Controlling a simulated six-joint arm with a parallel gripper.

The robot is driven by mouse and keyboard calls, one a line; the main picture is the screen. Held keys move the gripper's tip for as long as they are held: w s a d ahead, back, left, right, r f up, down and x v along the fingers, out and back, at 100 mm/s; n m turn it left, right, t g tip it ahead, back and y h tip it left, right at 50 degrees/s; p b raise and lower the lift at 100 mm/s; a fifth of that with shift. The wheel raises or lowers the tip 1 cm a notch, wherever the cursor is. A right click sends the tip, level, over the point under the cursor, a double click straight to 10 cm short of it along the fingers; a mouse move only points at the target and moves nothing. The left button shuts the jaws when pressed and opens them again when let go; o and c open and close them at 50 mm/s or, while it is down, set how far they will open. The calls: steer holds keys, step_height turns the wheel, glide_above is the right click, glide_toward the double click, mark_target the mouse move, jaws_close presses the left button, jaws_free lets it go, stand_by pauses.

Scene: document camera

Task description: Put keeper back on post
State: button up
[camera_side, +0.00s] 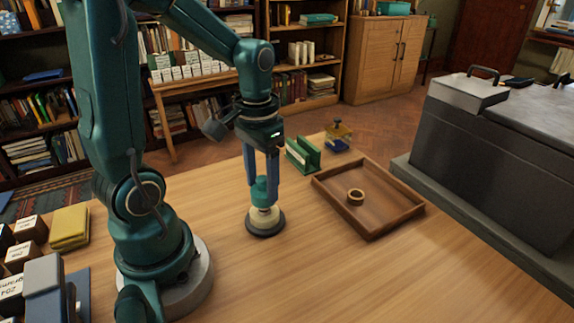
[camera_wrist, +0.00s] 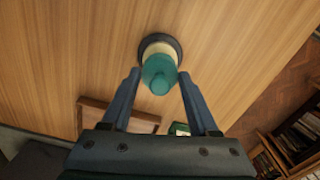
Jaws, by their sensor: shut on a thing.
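A teal rounded piece (camera_side: 260,189), which I take to be the keeper, is between the fingers of my gripper (camera_side: 262,182), which is shut on it. It points down over a cream post (camera_side: 263,216) on a dark round base (camera_side: 252,230) that stands on the table. In the wrist view the teal piece (camera_wrist: 159,78) lies between the fingertips and overlaps the cream part (camera_wrist: 157,48) and the dark base (camera_wrist: 178,44). The two look in line, but I cannot tell if the teal piece is seated on the post or just above it.
A wooden tray (camera_side: 330,203) with a small ring (camera_side: 355,197) stands to the right. Yellow pads (camera_side: 69,226) and labelled blocks (camera_side: 30,228) are at the left. The front table is clear.

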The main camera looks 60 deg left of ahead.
steer(key=shift+f, duration=1.55)
stand_by(1.9)
stand_by(0.7)
steer(key=o, duration=1.1)
steer(key=shift+r, duration=1.05)
steer(key=o, duration=0.4)
